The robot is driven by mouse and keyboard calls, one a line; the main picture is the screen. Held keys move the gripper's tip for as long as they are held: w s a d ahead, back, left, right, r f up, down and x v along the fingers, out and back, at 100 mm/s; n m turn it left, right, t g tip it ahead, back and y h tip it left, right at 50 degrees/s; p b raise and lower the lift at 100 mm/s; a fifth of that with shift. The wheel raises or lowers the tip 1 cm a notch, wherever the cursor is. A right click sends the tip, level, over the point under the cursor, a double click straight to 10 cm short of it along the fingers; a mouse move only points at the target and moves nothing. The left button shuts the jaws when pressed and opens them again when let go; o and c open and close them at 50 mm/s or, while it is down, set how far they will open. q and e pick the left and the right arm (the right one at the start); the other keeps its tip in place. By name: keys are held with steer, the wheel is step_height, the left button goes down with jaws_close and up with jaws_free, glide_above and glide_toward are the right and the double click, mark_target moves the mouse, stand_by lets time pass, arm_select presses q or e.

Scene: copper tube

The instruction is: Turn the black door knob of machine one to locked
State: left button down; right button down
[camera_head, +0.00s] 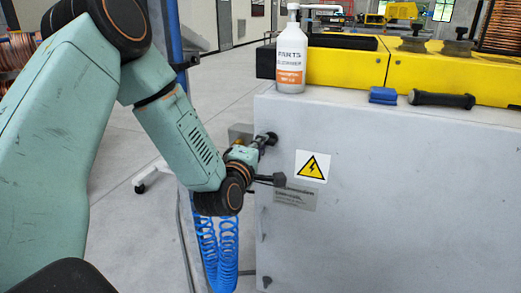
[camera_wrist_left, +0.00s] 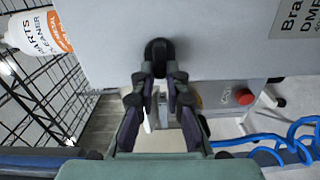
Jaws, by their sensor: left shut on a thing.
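The black door knob (camera_wrist_left: 157,48) sits on the pale grey door of machine one (camera_head: 400,200). In the left wrist view it is at the upper middle, with its rounded end showing. In the head view the knob (camera_head: 272,138) is near the door's upper left, partly hidden by my left gripper (camera_head: 262,141). My left gripper (camera_wrist_left: 160,78) is shut on the knob, one finger on each side. The knob's lock marking cannot be read. My right gripper is in neither view.
A yellow warning sign (camera_head: 312,166) and a label plate (camera_head: 295,198) are right of the knob. A red button (camera_wrist_left: 244,97) and blue coiled hose (camera_head: 228,250) are close by.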

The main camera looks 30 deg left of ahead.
arm_select(q)
steer(key=shift+n, duration=0.4)
steer(key=c, duration=1.4)
jaws_free()
steer(key=shift+o, duration=0.2)
steer(key=shift+s, duration=0.1)
steer(key=v, duration=0.7)
steer(key=shift+s, duration=0.15)
steer(key=shift+f, duration=0.1)
